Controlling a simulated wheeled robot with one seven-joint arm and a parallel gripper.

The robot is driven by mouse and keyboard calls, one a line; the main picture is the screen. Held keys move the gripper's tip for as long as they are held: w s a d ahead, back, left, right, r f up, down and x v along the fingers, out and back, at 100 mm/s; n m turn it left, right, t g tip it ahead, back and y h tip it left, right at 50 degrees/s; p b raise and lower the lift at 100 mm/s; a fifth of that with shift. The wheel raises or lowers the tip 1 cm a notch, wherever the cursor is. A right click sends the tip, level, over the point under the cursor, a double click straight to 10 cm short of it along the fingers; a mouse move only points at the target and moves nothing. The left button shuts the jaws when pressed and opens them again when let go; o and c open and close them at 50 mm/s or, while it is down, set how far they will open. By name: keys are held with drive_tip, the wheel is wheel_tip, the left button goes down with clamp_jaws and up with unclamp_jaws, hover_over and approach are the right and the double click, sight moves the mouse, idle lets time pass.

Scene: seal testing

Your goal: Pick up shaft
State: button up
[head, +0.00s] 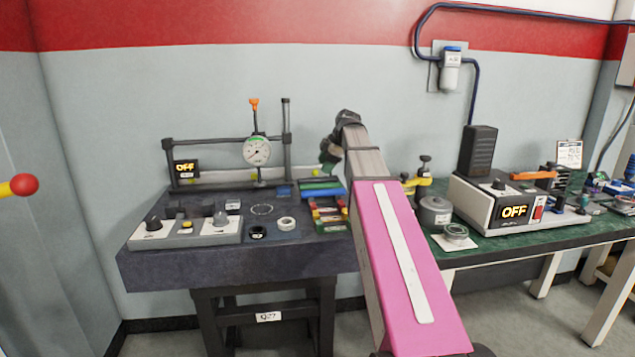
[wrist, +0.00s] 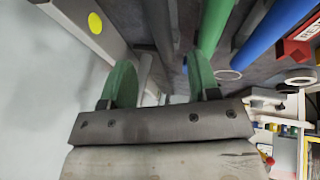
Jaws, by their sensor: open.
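Several rods lie side by side at the right back of the dark granite table (head: 150,265). They include a green rod (head: 322,184) and a blue rod (head: 327,192). In the wrist view a dark grey rod (wrist: 160,25) runs between the lines of my fingers, beyond the tips. A green rod (wrist: 215,25), another dark rod (wrist: 252,25) and a blue rod (wrist: 275,35) lie to its right. I cannot tell which rod is the shaft. My gripper (head: 329,158) hangs above the rods. In the wrist view my gripper (wrist: 162,80) has its green fingers apart, with nothing held.
A dial gauge (head: 257,151) on a frame stands at the table's back, left of my gripper. A control box (head: 200,231) sits front left. Coloured bins (head: 329,212) stand in front of the rods. A white ring (head: 286,223) lies nearby. A green-topped bench (head: 490,237) is at right.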

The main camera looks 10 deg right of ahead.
sight(318, 181)
drive_tip(key=shift+d+x, duration=0.15)
drive_tip(key=shift+x, duration=1.4)
drive_tip(key=shift+d+x, duration=0.1)
drive_tip(key=shift+x, duration=1.5)
drive_tip(key=shift+s+f, duration=0.1)
drive_tip(key=shift+s, duration=0.05)
clamp_jaws()
